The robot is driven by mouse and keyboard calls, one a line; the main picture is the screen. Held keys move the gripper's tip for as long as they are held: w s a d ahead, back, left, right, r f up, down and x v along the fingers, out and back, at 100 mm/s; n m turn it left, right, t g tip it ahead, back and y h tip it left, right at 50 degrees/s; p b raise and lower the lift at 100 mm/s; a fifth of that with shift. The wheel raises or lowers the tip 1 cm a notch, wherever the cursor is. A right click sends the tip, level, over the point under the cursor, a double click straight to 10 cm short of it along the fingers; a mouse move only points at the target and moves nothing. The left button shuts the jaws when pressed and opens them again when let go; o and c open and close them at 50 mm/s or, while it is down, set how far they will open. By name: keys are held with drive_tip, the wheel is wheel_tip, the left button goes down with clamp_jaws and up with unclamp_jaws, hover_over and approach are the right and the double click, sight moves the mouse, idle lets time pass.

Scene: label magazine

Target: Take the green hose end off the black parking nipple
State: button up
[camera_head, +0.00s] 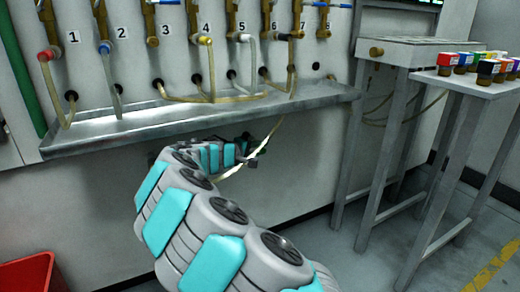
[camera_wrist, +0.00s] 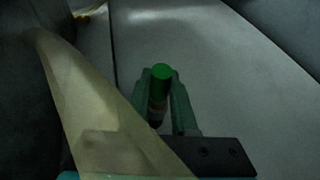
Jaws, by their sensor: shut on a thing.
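In the wrist view my gripper (camera_wrist: 159,105) is shut on the green hose end (camera_wrist: 161,74), a short cylinder with a bright green top standing between the two fingers. A pale, translucent hose (camera_wrist: 85,105) crosses close to the camera on the left. In the head view my gripper (camera_head: 252,152) is small, below the metal trough, with a hose (camera_head: 272,132) running from it up to the right. The green end cannot be made out there. I cannot pick out the black parking nipple in either view, so I cannot tell whether the end touches it.
A metal trough (camera_head: 215,119) runs along the wall above my gripper, below numbered taps with hoses. A grey metal stand (camera_head: 402,50) is to the right, beside a table (camera_head: 478,86) with several coloured-capped bottles. A red bin (camera_head: 28,276) is at lower left.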

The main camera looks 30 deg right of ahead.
clamp_jaws()
drive_tip(key=shift+s, duration=0.1)
drive_tip(key=shift+s+d+b, duration=0.1)
drive_tip(key=shift+s+b, duration=0.8)
drive_tip(key=shift+s, duration=1.45)
